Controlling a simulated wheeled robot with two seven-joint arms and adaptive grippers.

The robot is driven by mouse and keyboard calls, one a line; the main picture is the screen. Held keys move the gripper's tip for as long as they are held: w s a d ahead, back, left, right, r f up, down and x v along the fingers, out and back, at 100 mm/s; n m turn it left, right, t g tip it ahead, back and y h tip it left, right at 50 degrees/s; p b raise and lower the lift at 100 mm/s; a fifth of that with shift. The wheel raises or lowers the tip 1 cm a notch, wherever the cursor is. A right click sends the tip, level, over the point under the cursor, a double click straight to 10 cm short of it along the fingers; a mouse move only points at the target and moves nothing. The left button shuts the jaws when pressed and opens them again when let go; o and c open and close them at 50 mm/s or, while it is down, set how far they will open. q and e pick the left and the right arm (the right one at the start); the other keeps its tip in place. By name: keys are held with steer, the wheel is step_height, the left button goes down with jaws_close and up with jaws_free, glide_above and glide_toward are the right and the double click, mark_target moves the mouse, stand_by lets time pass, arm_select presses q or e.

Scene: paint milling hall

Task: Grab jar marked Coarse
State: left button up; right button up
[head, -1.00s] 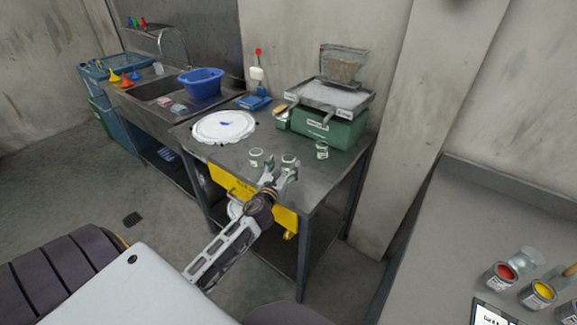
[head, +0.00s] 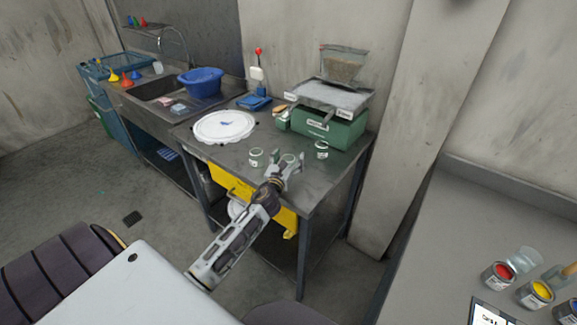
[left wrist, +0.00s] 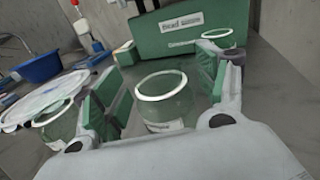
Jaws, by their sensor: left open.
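Several small green-tinted glass jars with white rims and labels stand on the grey bench. In the head view the left jar (head: 256,158) and the right jar (head: 322,150) stand clear; the middle jar (head: 288,157) is partly hidden by my left gripper (head: 286,167). In the left wrist view my left gripper (left wrist: 165,98) is open, its green-padded fingers on either side of the middle jar (left wrist: 165,86). The left jar (left wrist: 57,128) is outside the left finger; the right jar (left wrist: 218,39) is behind the right finger. The label words are too small to read.
Behind the jars stands a green machine (head: 335,131) with a metal tray on top. A round white lid (head: 224,126) lies at the left of the bench (head: 237,157). A blue basin (head: 201,82) is by the sink. A grey counter (head: 475,225) with paint cans is at right.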

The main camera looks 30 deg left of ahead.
arm_select(q)
steer(key=c, duration=1)
arm_select(e)
steer(key=shift+w, duration=0.1)
arm_select(q)
steer(key=shift+c, duration=0.2)
steer(key=shift+r, duration=0.1)
steer(key=shift+r+p, duration=0.35)
steer(key=shift+r, duration=0.75)
step_height(320, 180, up, 8)
steer(key=p, duration=0.1)
steer(key=shift+f+p, duration=0.2)
steer(key=shift+p, duration=0.1)
arm_select(e)
steer(key=shift+s+a+r, duration=0.15)
steer(key=shift+r, duration=0.45)
steer(key=shift+s+a+r, duration=0.15)
steer(key=shift+r, duration=0.4)
